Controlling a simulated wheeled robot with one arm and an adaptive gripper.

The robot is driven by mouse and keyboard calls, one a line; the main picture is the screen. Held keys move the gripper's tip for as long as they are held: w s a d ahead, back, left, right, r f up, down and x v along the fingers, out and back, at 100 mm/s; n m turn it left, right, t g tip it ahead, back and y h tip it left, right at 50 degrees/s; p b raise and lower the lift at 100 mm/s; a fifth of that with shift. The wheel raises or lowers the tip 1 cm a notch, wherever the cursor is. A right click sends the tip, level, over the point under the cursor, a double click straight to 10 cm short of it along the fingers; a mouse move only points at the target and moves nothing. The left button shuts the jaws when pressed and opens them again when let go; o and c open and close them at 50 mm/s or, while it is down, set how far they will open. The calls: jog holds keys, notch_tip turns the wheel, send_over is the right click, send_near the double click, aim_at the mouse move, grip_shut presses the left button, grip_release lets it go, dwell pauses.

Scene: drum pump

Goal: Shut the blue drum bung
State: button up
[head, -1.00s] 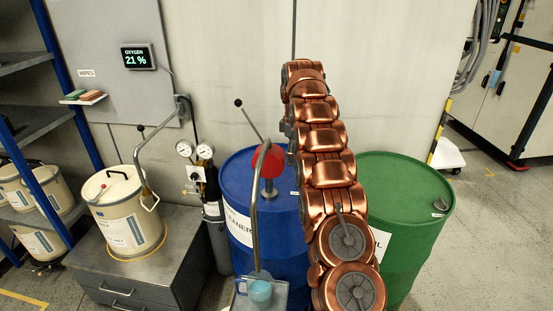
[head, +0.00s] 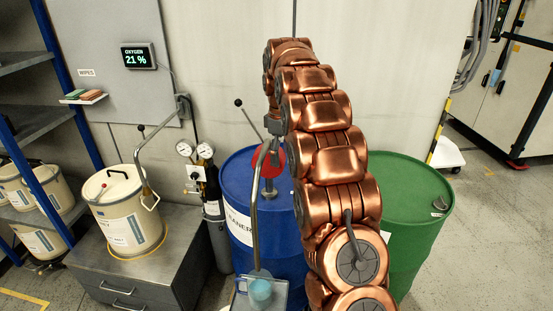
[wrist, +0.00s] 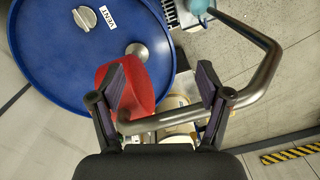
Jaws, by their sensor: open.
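The blue drum (head: 238,190) stands behind my arm in the head view, and its lid (wrist: 60,60) fills the upper left of the wrist view. A pale grey bung (wrist: 84,18) with a raised grip sits on the lid beside a VENT label (wrist: 108,18). I cannot tell how tightly it is seated. The bung is hidden in the head view. My gripper (wrist: 162,85) is open, above the red pump head (wrist: 140,92) and the bent steel spout (wrist: 250,85). The spout passes beyond and between the fingers in the picture; contact is unclear. The bung lies beyond the left finger.
A green drum (head: 410,185) stands right of my arm. A pump lever (head: 252,121) rises behind the spout. A light blue cup (head: 260,291) is under the spout. A cream pail (head: 125,215) sits on the grey cabinet (head: 170,265) at left. Gauges (head: 195,150) are near the wall.

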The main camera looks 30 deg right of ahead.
jog(key=s+a+r+m, duration=0.1)
jog(key=s+a+r, duration=0.1)
jog(key=s+a, duration=0.2)
jog(key=shift+s+a, duration=0.15)
jog(key=shift+s, duration=0.25)
jog(key=shift+a+r, duration=0.1)
jog(key=shift+r, duration=0.05)
dwell(0.4)
jog(key=s+a+m, duration=0.2)
jog(key=s+a, duration=0.3)
jog(key=s, duration=0.3)
jog(key=s+a+m, duration=0.1)
jog(key=s+a, duration=0.3)
jog(key=s, duration=0.4)
jog(key=s+a+f+m, duration=0.1)
jog(key=s+a+f, duration=0.1)
jog(key=s, duration=0.8)
jog(key=s+a+f+m+g, duration=0.1)
jog(key=s+a+f+m, duration=0.1)
jog(key=s, duration=0.9)
notch_tip(320, 180, down, 3)
jog(key=shift+s+a+r+b, duration=0.15)
jog(key=shift+a+b, duration=0.15)
jog(key=shift+a, duration=0.4)
